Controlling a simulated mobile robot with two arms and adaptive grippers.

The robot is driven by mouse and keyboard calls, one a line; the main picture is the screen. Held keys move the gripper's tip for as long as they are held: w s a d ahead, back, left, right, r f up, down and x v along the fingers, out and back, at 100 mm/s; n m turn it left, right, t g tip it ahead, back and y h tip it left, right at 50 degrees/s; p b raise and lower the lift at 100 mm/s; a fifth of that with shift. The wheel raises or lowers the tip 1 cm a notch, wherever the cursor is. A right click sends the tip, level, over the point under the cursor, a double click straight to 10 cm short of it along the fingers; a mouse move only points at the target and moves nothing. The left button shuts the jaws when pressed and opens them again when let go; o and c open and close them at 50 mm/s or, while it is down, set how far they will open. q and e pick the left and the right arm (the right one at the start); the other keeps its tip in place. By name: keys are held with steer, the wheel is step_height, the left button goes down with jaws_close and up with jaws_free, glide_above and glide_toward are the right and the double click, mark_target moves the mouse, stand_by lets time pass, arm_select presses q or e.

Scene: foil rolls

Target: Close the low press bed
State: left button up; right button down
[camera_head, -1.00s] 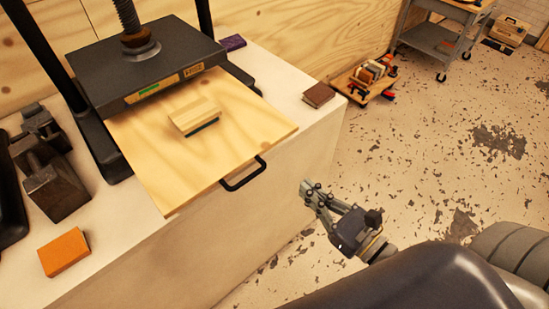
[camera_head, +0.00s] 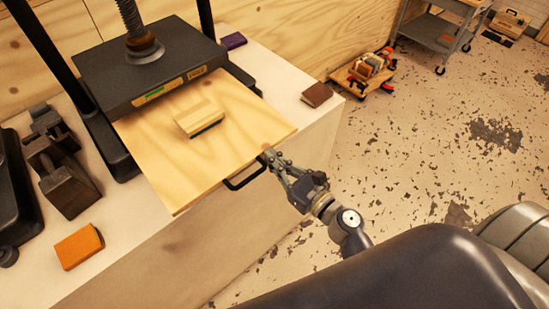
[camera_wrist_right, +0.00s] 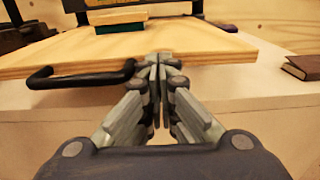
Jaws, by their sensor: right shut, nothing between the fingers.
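The press bed is a pale wooden board (camera_head: 225,155) pulled out from under the dark press plate (camera_head: 150,65), sticking out past the bench front. A black handle (camera_head: 246,175) is on its front edge; it also shows in the right wrist view (camera_wrist_right: 82,80). A wood block with a dark green underside (camera_head: 200,118) lies on the board. My right gripper (camera_head: 268,155) is shut and empty. Its fingertips are at the board's front edge, just right of the handle; I cannot tell whether they touch. In the right wrist view the fingertips (camera_wrist_right: 158,60) overlap the edge. My left gripper is not in view.
An orange block (camera_head: 79,246) and dark metal vises (camera_head: 68,185) are at left on the white bench. A brown book (camera_head: 316,95) and a purple block (camera_head: 233,41) are at right. The floor right of the bench is clear near me.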

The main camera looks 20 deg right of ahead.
mark_target(248, 137)
steer(key=x, duration=1)
steer(key=shift+w+a+p, duration=0.1)
steer(key=shift+w+p, duration=0.1)
steer(key=shift+p, duration=0.1)
steer(key=b+x, duration=0.2)
steer(key=x, duration=1)
steer(key=shift+w+f, duration=0.1)
steer(key=shift+w, duration=0.05)
